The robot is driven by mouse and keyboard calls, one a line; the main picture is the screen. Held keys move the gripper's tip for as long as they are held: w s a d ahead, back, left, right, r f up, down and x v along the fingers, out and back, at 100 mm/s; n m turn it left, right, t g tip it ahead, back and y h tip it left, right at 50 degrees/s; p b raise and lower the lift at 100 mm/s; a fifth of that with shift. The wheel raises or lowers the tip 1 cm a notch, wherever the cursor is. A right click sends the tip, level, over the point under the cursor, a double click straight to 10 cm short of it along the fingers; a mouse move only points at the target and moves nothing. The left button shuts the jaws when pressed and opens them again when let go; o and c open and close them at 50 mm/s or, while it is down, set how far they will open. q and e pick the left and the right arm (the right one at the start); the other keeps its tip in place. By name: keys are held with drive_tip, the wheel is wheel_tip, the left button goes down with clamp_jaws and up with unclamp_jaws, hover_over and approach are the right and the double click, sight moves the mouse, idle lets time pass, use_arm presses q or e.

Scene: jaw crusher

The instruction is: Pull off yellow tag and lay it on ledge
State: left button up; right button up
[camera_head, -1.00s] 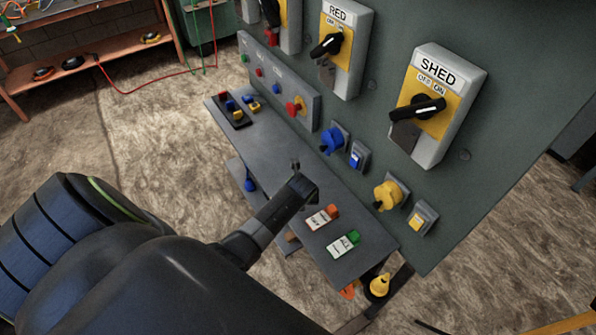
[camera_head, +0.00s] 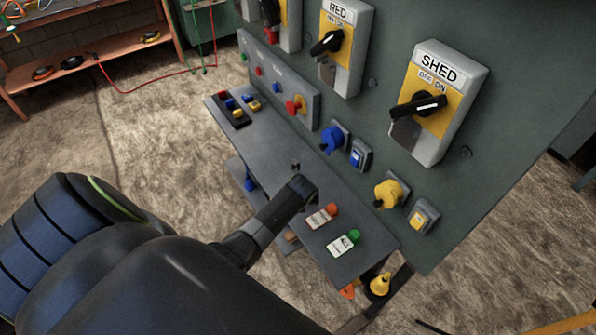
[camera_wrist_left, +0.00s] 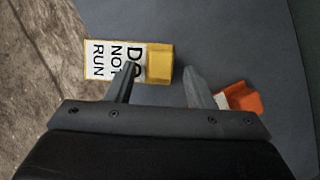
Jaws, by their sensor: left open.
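The yellow tag (camera_wrist_left: 160,64), with a white "DO NOT RUN" label, lies flat on the dark grey ledge (camera_wrist_left: 225,40) in the left wrist view. Its label end reaches the ledge's edge and seems to stick out past it. My left gripper (camera_wrist_left: 160,80) is open and empty, with its fingertips close to the tag. It cannot be told whether they touch it. In the head view the left gripper (camera_head: 298,172) is over the middle of the ledge (camera_head: 262,147), and the arm hides the tag.
An orange tag (camera_head: 322,216) and a green tag (camera_head: 345,242) lie on the ledge's near end. A tray of small coloured parts (camera_head: 238,108) is at its far end. The panel with the SHED switch (camera_head: 438,100) and a yellow plug (camera_head: 390,193) rises along the right.

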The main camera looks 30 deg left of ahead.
use_arm(q)
drive_tip(key=shift+s+d+r, duration=0.1)
drive_tip(key=shift+s+r, duration=0.1)
drive_tip(key=shift+r, duration=0.25)
drive_tip(key=v, duration=1.6)
drive_tip(key=shift+r+p, duration=0.15)
drive_tip(key=shift+p, duration=0.15)
drive_tip(key=shift+s, duration=0.1)
